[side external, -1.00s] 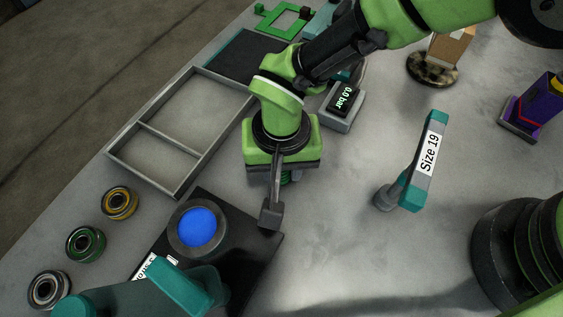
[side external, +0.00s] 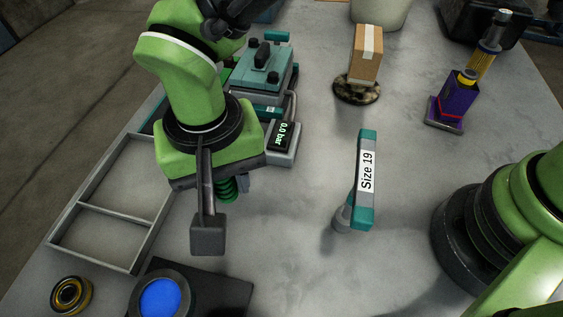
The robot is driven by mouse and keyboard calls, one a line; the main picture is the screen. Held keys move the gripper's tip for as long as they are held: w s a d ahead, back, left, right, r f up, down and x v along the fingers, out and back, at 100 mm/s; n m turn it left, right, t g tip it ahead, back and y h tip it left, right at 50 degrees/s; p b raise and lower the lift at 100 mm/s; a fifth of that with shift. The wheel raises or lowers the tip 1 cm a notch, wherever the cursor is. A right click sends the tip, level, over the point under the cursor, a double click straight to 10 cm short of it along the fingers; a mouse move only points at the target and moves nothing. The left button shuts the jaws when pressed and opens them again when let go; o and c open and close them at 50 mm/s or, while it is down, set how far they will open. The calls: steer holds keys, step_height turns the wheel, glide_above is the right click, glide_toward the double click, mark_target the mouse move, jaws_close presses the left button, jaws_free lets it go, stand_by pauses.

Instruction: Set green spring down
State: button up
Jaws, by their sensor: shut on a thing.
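The green coil spring (side external: 228,189) shows partly behind the near finger of my gripper (side external: 222,212). My gripper points down and is shut on the spring. It holds the spring above the bench, to the right of the grey two-compartment tray (side external: 133,262). The near finger and the green gripper body hide much of the spring. I cannot tell the exact height of the spring over the bench.
A black mat (side external: 225,292) with a blue-centred round part (side external: 161,298) lies in front. A yellow-ringed bearing (side external: 71,294) is at lower left.

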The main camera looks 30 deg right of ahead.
steer(key=w+d+n, duration=0.1)
steer(key=w+d, duration=0.4)
steer(key=d, duration=0.7)
steer(key=n, duration=0.1)
glide_above(340, 146)
step_height(340, 146, down, 5)
steer(key=shift+d+r, duration=0.1)
steer(key=shift+r, duration=0.05)
steer(key=shift+f, duration=2.5)
steer(key=o, duration=0.9)
steer(key=shift+f, duration=0.1)
